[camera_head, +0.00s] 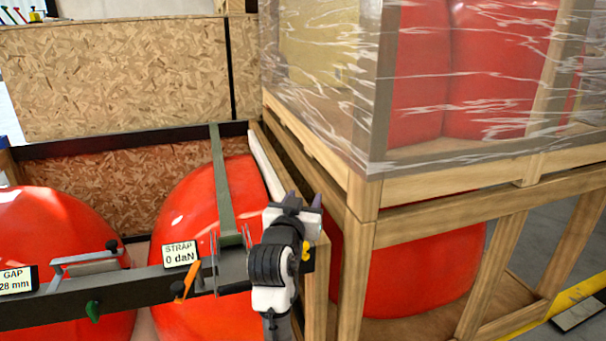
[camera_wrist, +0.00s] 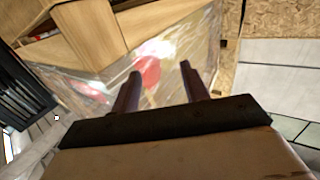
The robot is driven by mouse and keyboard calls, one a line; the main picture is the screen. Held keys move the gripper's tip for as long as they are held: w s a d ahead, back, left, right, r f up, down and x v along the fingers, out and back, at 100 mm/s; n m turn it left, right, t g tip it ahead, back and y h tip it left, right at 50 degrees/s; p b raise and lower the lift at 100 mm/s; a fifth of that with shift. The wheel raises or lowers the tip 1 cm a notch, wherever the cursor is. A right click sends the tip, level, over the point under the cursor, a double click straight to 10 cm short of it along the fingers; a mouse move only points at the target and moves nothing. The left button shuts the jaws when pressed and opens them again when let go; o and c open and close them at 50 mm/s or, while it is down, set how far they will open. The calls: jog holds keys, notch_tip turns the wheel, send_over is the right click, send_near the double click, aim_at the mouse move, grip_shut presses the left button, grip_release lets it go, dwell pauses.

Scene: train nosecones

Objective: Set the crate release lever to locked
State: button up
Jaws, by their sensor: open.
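An orange lever (camera_head: 187,281) sits on the dark crossbar (camera_head: 135,295) in front of the red nosecones, below the "STRAP 0 daN" display (camera_head: 180,252). It tilts with its top leaning right. I see no marking for a locked position, and cannot tell for certain that it is the crate release lever. My gripper (camera_head: 303,200) is to the right of the lever and higher in the picture, apart from it, beside the wooden frame. In the wrist view its two fingers (camera_wrist: 160,70) are spread with nothing between them. The lever does not show clearly there.
A green knob (camera_head: 92,311) and a grey handle (camera_head: 85,262) are on the crossbar, left of the lever. A green strap (camera_head: 222,185) runs over the middle red nosecone (camera_head: 175,215). A film-wrapped crate (camera_head: 430,170) on a wooden frame stands right of my arm.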

notch_tip(320, 180, up, 8)
jog(key=shift+f, duration=0.25)
